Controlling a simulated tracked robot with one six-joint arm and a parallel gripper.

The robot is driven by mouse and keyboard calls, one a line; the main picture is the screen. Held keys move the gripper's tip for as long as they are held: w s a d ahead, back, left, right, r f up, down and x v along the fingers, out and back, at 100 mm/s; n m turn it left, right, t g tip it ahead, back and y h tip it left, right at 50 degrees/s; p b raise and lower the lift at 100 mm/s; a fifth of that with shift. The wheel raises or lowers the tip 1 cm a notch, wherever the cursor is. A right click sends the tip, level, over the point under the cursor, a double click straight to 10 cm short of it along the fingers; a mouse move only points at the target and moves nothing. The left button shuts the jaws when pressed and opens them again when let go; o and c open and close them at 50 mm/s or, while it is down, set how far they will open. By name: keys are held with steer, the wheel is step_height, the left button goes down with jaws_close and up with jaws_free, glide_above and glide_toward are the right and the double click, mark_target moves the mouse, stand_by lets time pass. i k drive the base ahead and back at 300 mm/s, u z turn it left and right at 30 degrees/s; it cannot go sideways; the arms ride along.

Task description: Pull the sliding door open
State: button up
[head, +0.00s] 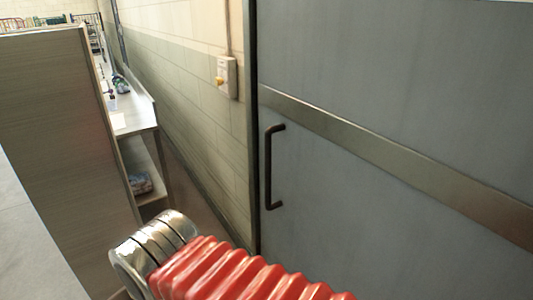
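The sliding door (400,95) is a large grey panel filling the right of the head view, with a metallic band (400,160) across it. Its dark, upright bar handle (268,168) is near the door's left edge. The door's left edge meets a dark vertical frame (252,120) beside the wall, and no open gap shows there. Part of my arm, a red ribbed sleeve and a silver cylinder, shows at the bottom centre, below and left of the handle. My gripper's fingers are not visible.
A tall wooden panel (60,110) stands at the left, with a grey surface (35,240) in front of it. Behind is a counter (135,110) with small items. A wall switch box (227,77) with a yellow knob is left of the door. A narrow floor strip runs along the wall.

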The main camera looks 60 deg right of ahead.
mark_target(395, 137)
steer(key=i, duration=0.95)
